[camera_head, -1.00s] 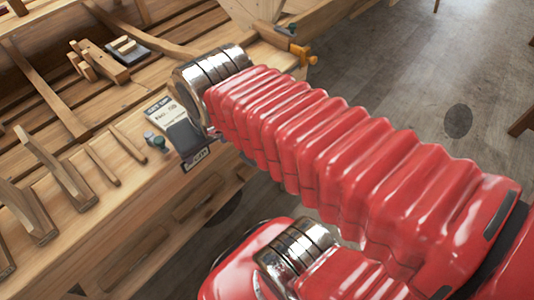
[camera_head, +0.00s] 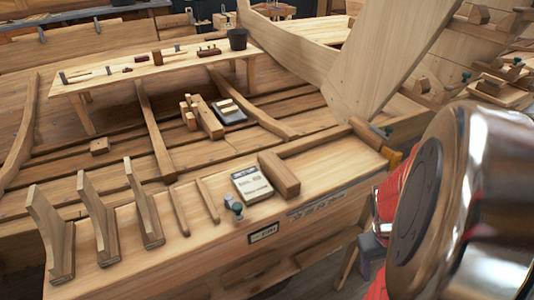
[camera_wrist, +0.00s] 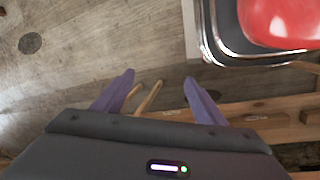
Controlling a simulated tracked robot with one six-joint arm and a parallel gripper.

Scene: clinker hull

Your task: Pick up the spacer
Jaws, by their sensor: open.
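No thing in view is labelled as the spacer, so I cannot tell for sure which it is. A likely one is a plain wooden block (camera_head: 279,174) lying on the bench plank beside a printed card (camera_head: 252,184) in the head view. A smaller wooden block (camera_head: 99,147) lies inside the hull. My gripper (camera_wrist: 159,77) is open in the wrist view, with its purple fingers apart and nothing held. It points down above the floor, off the bench. In the head view it is largely hidden behind my arm.
Upright wooden brackets (camera_head: 145,205) and thin sticks (camera_head: 208,199) stand or lie left of the card. A small green-topped item (camera_head: 236,209) is in front of the card. A dark tray (camera_head: 236,117) lies behind.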

